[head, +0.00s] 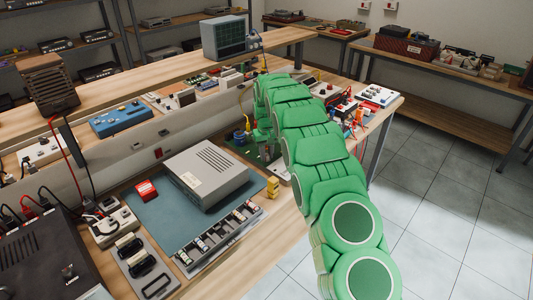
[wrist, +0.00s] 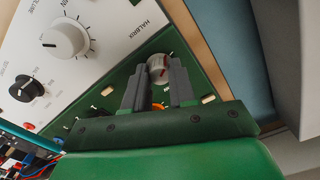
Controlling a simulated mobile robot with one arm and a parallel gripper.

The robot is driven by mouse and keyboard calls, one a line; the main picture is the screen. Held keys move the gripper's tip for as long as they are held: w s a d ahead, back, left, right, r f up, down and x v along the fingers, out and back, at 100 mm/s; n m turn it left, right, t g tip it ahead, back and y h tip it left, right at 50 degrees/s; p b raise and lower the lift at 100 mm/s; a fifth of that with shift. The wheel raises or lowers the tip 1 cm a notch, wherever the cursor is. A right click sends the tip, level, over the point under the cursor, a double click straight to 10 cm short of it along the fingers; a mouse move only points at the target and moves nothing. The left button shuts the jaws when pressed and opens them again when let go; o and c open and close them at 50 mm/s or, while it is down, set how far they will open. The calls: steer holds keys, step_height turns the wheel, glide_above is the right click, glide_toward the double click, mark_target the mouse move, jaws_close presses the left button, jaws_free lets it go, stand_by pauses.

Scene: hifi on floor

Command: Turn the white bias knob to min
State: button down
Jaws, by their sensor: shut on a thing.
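In the wrist view, a small white knob (wrist: 158,66) with reddish marks sits on a green panel (wrist: 207,80), between the fingertips of my gripper (wrist: 160,76). The gripper is shut on this knob, with one dark finger on each side. I cannot read a bias label beside it. A larger white knob (wrist: 66,40) with a dark pointer line stands on the white HALBRIX face plate (wrist: 112,22), left of the fingers and apart from them. In the head view my green arm reaches over the workbench, and hides the gripped knob.
A black knob (wrist: 25,89) is at the left of the wrist view. In the head view, a grey box (head: 205,172) lies on a blue mat (head: 150,203), left of my arm. A yellow object (head: 273,187) stands close to the arm. Tiled floor (head: 450,190) is clear to the right.

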mark_target(267, 155)
steer(key=shift+n, duration=0.8)
steer(key=shift+r, duration=0.1)
steer(key=c, duration=0.9)
jaws_free()
step_height(267, 155, up, 8)
steer(key=shift+f, duration=0.2)
steer(key=shift+r, duration=0.1)
